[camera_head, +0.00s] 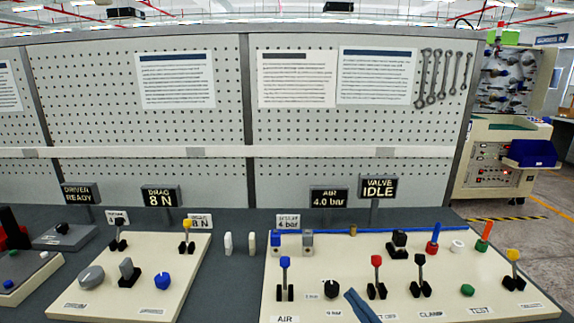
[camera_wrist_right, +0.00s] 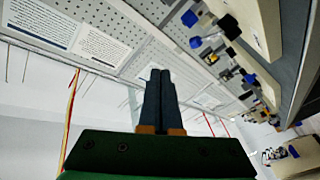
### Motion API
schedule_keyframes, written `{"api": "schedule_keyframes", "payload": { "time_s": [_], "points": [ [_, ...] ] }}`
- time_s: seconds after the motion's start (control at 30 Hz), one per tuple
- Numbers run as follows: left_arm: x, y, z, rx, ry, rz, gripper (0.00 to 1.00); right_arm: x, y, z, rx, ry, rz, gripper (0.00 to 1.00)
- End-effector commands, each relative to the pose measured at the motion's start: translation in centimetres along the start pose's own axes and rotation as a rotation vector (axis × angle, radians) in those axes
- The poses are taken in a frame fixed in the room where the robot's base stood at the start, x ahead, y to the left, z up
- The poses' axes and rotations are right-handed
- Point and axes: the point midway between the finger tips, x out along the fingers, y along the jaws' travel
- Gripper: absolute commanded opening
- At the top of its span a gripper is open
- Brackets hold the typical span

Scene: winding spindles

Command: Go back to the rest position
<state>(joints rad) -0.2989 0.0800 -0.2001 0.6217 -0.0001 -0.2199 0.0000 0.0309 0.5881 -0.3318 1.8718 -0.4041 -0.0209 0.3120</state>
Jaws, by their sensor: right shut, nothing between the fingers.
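My right gripper (camera_head: 353,294) shows at the bottom edge of the head view as a narrow blue-grey shape in front of the right cream panel (camera_head: 330,262). In the right wrist view the right gripper (camera_wrist_right: 160,73) has its two dark fingers pressed together with nothing between them. The wrist view is tilted, with the pegboard and the panels behind and to the right of the fingers. My left gripper is not in view.
The right panel carries several levers, knobs and buttons, including a red-topped lever (camera_head: 376,276) just right of my gripper. A left cream panel (camera_head: 140,282) holds more controls. Small displays stand behind, before a pegboard (camera_head: 350,180). Floor shows at the right.

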Motion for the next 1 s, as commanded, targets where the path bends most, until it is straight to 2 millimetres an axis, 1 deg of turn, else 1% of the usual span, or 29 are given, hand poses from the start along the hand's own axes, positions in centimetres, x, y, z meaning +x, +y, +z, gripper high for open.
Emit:
{"api": "schedule_keyframes", "payload": {
  "time_s": [0.07, 0.1, 0.17, 0.2, 0.27, 0.3, 0.37, 0.4, 0.47, 0.5, 0.57, 0.6, 0.67, 0.7, 0.8, 0.87, 1.0],
  "points": [
    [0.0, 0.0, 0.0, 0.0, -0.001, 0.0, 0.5, -1.7, -1.0, 2.8, 0.124, -0.199, 0.065, 0.0],
    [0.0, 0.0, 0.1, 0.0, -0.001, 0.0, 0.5, -3.1, -1.7, 4.5, 0.19, -0.323, 0.088, 0.0],
    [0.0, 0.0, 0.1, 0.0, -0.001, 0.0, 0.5, -5.7, -3.3, 6.9, 0.282, -0.505, 0.098, 0.0],
    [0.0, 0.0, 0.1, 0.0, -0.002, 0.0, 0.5, -7.6, -4.6, 8.1, 0.335, -0.618, 0.091, 0.0],
    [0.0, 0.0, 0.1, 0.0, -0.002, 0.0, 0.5, -10.5, -6.5, 9.4, 0.403, -0.768, 0.069, 0.0],
    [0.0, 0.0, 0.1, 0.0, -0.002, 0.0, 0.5, -12.2, -7.7, 9.9, 0.443, -0.855, 0.049, 0.0],
    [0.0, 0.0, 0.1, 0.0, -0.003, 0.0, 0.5, -14.8, -9.4, 10.3, 0.494, -0.969, 0.014, 0.0],
    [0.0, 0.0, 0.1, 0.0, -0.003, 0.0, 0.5, -16.4, -10.5, 10.4, 0.524, -1.037, -0.013, 0.0],
    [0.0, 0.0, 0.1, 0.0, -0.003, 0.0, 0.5, -18.7, -11.9, 10.3, 0.566, -1.133, -0.054, 0.0],
    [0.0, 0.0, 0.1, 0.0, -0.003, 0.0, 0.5, -20.2, -12.9, 10.1, 0.591, -1.191, -0.083, 0.0],
    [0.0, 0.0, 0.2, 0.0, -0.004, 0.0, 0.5, -22.3, -14.2, 9.6, 0.628, -1.274, -0.129, 0.0],
    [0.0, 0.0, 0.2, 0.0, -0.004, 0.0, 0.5, -23.8, -15.0, 9.2, 0.651, -1.325, -0.162, 0.0],
    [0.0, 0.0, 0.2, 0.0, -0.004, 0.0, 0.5, -25.8, -16.1, 8.3, 0.684, -1.4, -0.213, 0.0],
    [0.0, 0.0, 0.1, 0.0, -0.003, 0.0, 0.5, -25.5, -16.9, 9.7, 0.677, -1.403, -0.214, 0.0],
    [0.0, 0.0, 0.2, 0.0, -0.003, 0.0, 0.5, -25.4, -18.6, 12.2, 0.674, -1.418, -0.223, 0.0],
    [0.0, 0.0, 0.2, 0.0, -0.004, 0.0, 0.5, -25.5, -19.8, 13.7, 0.674, -1.429, -0.229, 0.0],
    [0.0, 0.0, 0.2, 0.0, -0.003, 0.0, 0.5, -26.5, -22.9, 17.3, 0.671, -1.453, -0.246, 0.0]
  ]
}}
